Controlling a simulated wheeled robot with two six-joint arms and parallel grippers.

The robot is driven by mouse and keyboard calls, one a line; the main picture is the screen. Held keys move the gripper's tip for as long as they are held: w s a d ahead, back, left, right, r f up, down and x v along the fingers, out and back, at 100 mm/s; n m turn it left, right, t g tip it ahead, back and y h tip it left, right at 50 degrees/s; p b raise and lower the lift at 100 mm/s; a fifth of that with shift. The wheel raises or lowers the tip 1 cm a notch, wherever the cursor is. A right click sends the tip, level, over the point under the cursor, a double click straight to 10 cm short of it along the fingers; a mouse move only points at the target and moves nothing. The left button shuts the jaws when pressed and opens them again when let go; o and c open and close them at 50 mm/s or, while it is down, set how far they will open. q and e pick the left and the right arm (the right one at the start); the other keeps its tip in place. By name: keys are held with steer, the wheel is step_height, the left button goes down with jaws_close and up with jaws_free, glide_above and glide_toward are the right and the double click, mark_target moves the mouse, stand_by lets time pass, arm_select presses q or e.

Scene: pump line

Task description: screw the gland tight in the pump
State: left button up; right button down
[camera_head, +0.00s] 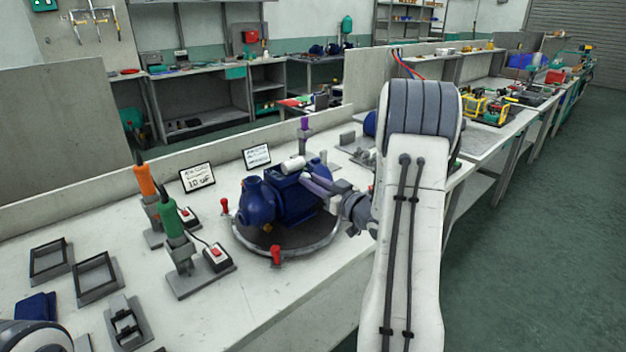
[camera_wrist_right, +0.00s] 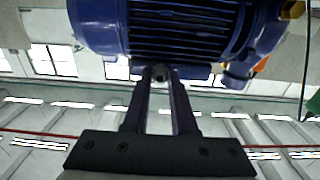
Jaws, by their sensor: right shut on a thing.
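The blue pump (camera_head: 262,204) sits on a round turntable (camera_head: 331,240) on the bench. In the right wrist view its ribbed blue body (camera_wrist_right: 180,28) fills the top. My right gripper (camera_head: 308,179) reaches in from the right to the pump's side. In the wrist view its two fingers (camera_wrist_right: 160,76) are closed on a small dark round piece, which looks like the gland (camera_wrist_right: 160,73), right by the pump's body. The fingers hide most of it, so I cannot tell how far it is seated. My left gripper is out of view.
An orange-handled tool (camera_head: 144,178) and a green-handled tool (camera_head: 173,222) stand in holders left of the pump. Red-topped clamps (camera_head: 276,254) edge the turntable. Small signs (camera_head: 197,177) stand behind. Empty frames (camera_head: 97,278) lie at the left. The bench front is clear.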

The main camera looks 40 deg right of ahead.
steer(key=shift+r+m+p, duration=0.2)
steer(key=shift+m+p, duration=0.6)
steer(key=shift+p, duration=0.3)
steer(key=shift+f+m+p, duration=0.25)
steer(key=shift+m+p, duration=0.3)
steer(key=shift+m, duration=0.35)
steer(key=shift+r, duration=0.1)
steer(key=c, duration=0.8)
jaws_free()
